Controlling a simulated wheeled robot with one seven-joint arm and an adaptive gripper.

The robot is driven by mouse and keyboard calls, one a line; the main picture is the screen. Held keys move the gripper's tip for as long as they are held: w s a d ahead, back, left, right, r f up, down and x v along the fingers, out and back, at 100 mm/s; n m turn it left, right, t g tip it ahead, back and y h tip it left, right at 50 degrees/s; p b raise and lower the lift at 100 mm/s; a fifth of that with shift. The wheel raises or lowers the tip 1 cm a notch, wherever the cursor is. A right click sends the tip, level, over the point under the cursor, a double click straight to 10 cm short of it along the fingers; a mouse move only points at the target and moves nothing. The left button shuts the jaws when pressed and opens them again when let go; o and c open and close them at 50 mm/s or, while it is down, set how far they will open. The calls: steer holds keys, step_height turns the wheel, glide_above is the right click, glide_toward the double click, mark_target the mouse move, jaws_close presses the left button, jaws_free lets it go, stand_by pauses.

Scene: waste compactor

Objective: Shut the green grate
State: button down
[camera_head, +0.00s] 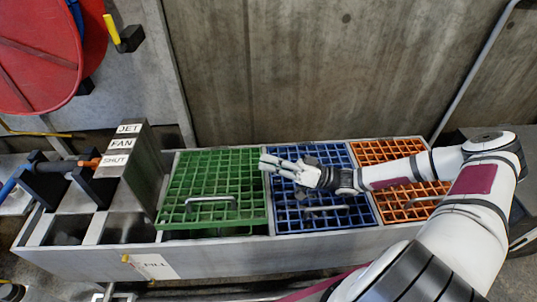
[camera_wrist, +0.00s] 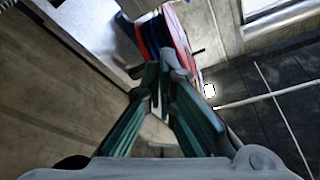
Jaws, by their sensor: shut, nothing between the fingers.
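The green grate (camera_head: 212,185) is the left one of three coloured grates on the long grey trough (camera_head: 320,233) in the head view. It has a grey bar handle (camera_head: 211,202) near its front edge. A dark gap shows under its front edge, so it looks slightly raised; how far is hard to tell. My gripper (camera_head: 265,163) is above the back right corner of the green grate, beside the blue grate, pointing left. Its fingers are together and empty. In the wrist view my gripper (camera_wrist: 165,68) also has its fingertips together, and no grate shows there.
The blue grate (camera_head: 290,215) and the orange grate (camera_head: 393,212) lie to the right under my arm. A grey block labelled JET, FAN and SHUT (camera_head: 125,150) stands left of the green grate. A concrete wall (camera_head: 330,70) rises behind. A red disc (camera_head: 40,55) is at upper left.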

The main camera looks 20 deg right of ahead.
steer(key=shift+f, duration=0.1)
stand_by(0.4)
steer(key=v, duration=0.7)
steer(key=shift+d, duration=0.25)
steer(key=shift+s+f, duration=0.1)
